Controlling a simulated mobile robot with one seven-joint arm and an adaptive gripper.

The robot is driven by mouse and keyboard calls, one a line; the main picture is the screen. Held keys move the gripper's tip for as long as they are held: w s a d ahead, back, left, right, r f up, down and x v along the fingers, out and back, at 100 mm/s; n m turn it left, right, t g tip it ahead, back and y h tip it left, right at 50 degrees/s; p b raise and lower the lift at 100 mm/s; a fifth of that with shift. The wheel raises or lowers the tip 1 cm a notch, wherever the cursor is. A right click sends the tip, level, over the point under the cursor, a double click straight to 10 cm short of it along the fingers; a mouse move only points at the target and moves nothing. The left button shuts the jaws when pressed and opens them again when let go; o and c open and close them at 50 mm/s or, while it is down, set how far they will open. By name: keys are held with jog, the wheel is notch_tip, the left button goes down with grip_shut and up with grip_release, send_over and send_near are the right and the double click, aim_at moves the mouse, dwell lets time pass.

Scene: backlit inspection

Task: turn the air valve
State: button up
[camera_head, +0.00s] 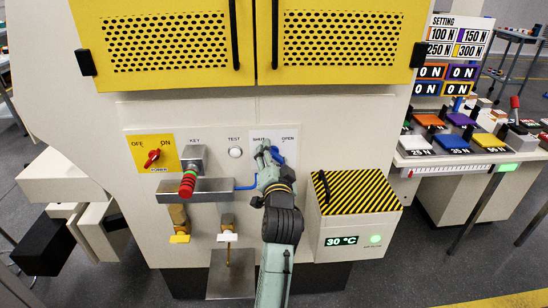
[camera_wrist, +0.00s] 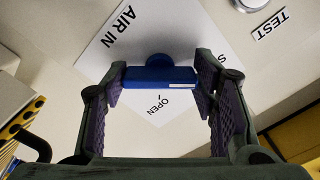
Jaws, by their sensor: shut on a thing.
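The air valve is a blue handle (camera_wrist: 160,77) on a white plate (camera_wrist: 190,28) marked AIR IN and OPEN in the wrist view. The handle lies between the two fingers of my gripper (camera_wrist: 158,85), which are shut on its ends. In the head view my gripper (camera_head: 265,158) is at the white valve plate (camera_head: 287,137), marked SHUT and OPEN. A bit of the blue handle (camera_head: 278,154) shows there beside the fingers; the rest is hidden by my gripper.
Left of the valve are a TEST button (camera_head: 235,153), a key switch (camera_head: 193,160) and a red power knob (camera_head: 152,158). A striped box (camera_head: 355,192) reading 30 °C juts out at lower right. Yellow perforated doors (camera_head: 160,40) are above.

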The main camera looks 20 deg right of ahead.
jog(key=o, duration=1.2)
jog(key=shift+c, duration=0.2)
jog(key=v, duration=1.2)
